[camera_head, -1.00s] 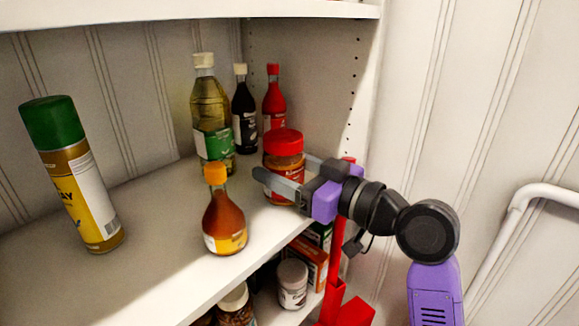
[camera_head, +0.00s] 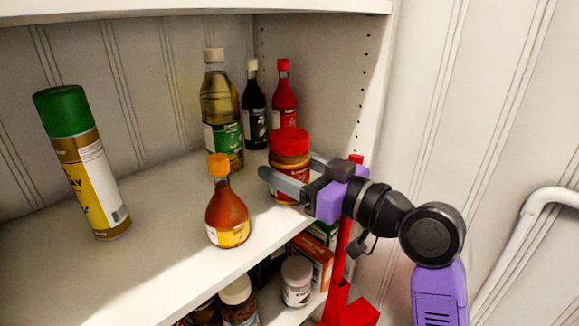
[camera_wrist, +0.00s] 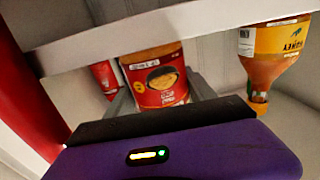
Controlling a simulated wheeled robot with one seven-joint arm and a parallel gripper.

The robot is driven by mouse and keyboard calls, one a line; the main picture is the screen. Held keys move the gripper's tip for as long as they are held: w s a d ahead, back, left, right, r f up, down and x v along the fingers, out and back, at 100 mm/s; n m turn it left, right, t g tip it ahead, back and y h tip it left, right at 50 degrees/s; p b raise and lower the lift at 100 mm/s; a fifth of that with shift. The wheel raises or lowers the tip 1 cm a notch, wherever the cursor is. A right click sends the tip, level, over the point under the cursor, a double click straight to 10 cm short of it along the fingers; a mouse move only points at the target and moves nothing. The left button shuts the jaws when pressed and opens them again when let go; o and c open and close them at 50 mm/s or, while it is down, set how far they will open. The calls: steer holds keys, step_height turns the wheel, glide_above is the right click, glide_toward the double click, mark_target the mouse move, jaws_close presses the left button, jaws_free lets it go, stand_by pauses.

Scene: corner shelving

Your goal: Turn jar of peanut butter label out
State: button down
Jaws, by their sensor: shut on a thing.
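The jar of peanut butter (camera_head: 290,150) has a red lid and stands upright near the right end of the shelf. My gripper (camera_head: 287,170) reaches in from the right, with one finger across the jar's front and the other behind it, shut on the jar. The front finger covers part of the jar's lower label. In the head view only part of the label shows.
A honey bottle (camera_head: 228,212) stands close to the jar at front left. Oil (camera_head: 222,105), dark (camera_head: 255,108) and red (camera_head: 284,98) bottles stand behind. A green-capped spray can (camera_head: 85,170) is far left. The shelf between is clear. Goods fill the shelf below.

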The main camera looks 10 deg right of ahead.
steer(key=shift+c, duration=1.3)
jaws_free()
steer(key=shift+r, duration=0.1)
